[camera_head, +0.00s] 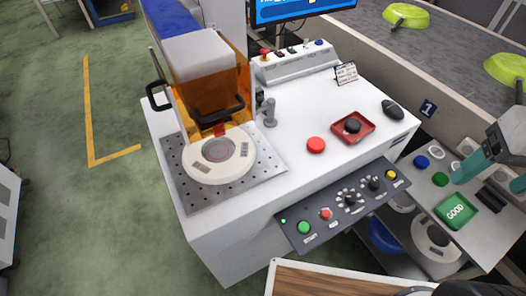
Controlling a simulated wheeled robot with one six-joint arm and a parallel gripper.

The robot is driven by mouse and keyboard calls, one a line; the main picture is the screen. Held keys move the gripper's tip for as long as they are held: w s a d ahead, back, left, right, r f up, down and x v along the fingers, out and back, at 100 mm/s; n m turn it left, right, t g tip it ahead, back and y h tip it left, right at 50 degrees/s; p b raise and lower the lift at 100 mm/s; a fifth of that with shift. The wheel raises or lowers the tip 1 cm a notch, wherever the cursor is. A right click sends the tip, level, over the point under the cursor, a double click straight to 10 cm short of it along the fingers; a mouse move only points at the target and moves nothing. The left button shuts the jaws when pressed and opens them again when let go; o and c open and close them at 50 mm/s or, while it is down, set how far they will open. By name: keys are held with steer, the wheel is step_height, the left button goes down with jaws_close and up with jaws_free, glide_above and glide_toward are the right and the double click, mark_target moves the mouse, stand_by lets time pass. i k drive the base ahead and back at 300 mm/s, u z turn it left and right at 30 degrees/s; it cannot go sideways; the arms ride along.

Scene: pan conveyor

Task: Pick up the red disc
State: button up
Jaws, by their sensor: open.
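The red disc (316,145) lies flat on the white top of the machine (290,110), near its front edge and left of a red tray. Nothing covers it. My gripper (489,182) is at the right edge of the view, partly cut off. Its teal fingers are apart, with nothing seen between them. It is over the side table, well to the right of the red disc and apart from it.
A red tray (367,138) holding a dark disc and a black mouse (393,110) lie right of the red disc. A control panel (342,205) runs along the front. The side table has blue (421,161) and green (440,179) discs and a green GOOD tray (456,210).

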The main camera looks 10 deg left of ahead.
mark_target(315, 145)
steer(key=u, duration=0.5)
steer(key=k, duration=1.3)
steer(key=z, duration=0.6)
steer(key=i, duration=1.1)
steer(key=u, duration=0.3)
